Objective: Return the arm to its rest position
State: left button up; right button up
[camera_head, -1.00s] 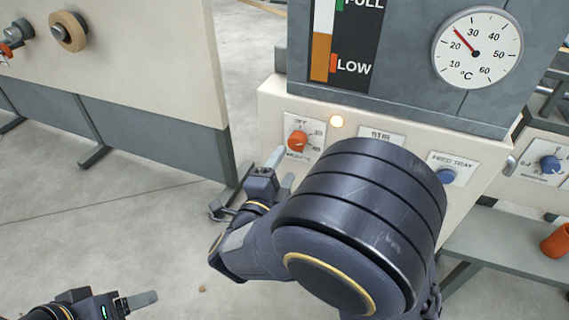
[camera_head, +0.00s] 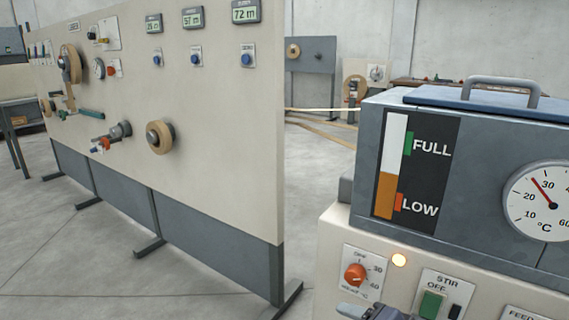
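Only a small part of a gripper, which I take to be my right gripper (camera_head: 352,309), shows at the bottom edge. It is just below the orange knob (camera_head: 355,274) on the machine's cream front panel, and a gap shows between them. Its fingers are mostly cut off, so I cannot tell whether they are open or shut. The rest of that arm is out of the picture. My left gripper is not in view.
The grey tank (camera_head: 470,140) with a FULL/LOW level gauge (camera_head: 395,165) and dial thermometer (camera_head: 548,203) stands right. A cream panel (camera_head: 220,120) stands left. Floor between is clear.

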jog(key=s+d+f+n+g+h+p, duration=0.1)
jog(key=s+d+f+n+g, duration=0.2)
jog(key=s, duration=0.5)
jog(key=s+d+f+n+g+h, duration=0.1)
jog(key=s+d+n+h, duration=0.15)
jog(key=s+d, duration=0.4)
notch_tip(320, 180, up, 32)
jog(key=a+p, duration=0.2)
jog(key=p, duration=2.9)
jog(key=shift+s+n+g+y+p, duration=0.3)
jog(key=shift+s+n+y+p, duration=0.1)
jog(key=shift+s+n+y, duration=0.05)
